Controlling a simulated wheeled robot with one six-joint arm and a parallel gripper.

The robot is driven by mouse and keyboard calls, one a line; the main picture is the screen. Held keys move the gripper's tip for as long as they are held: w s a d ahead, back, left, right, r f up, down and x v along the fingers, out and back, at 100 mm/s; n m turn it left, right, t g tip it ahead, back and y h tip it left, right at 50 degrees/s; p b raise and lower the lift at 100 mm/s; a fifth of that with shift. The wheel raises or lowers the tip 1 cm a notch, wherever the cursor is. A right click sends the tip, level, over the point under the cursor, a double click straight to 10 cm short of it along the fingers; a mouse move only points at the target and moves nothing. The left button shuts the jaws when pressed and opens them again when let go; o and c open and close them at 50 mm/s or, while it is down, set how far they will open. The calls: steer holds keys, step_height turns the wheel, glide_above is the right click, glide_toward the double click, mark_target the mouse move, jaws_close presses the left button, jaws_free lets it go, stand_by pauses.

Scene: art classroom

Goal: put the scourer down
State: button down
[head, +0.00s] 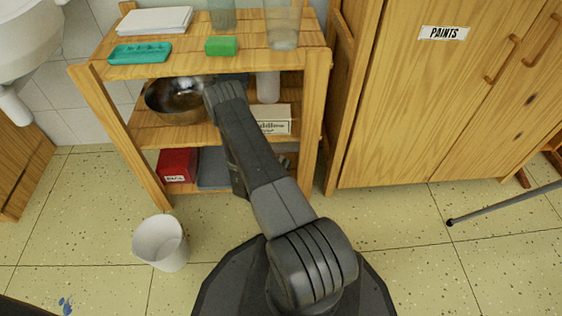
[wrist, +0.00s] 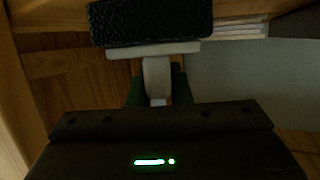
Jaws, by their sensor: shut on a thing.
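The scourer (wrist: 152,22) shows in the wrist view as a black rough pad on a white backing with a pale handle. My gripper (wrist: 156,88) is shut on the handle, its dark green fingers on either side of it. Shelf wood shows behind and below the pad. In the head view my arm reaches into the middle level of the wooden shelf unit (head: 150,130), beside a metal bowl (head: 172,103). The fingers and scourer are hidden there by the arm, and whether the pad touches anything cannot be told.
A labelled box (head: 275,119) and a white cylinder (head: 268,88) stand right of the arm. The top board holds paper (head: 153,20), a teal tray (head: 140,53), a green block (head: 221,46) and clear jars (head: 283,25). A white bin (head: 160,243) stands on the floor.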

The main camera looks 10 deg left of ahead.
steer(key=shift+f, duration=0.1)
steer(key=c, duration=1.3)
jaws_free()
steer(key=shift+s+r, duration=0.15)
steer(key=shift+r, duration=0.1)
steer(key=p+v, duration=0.3)
steer(key=v, duration=0.8)
steer(key=shift+s+r+p, duration=0.15)
steer(key=shift+s+p, duration=0.2)
steer(key=shift+a, duration=0.1)
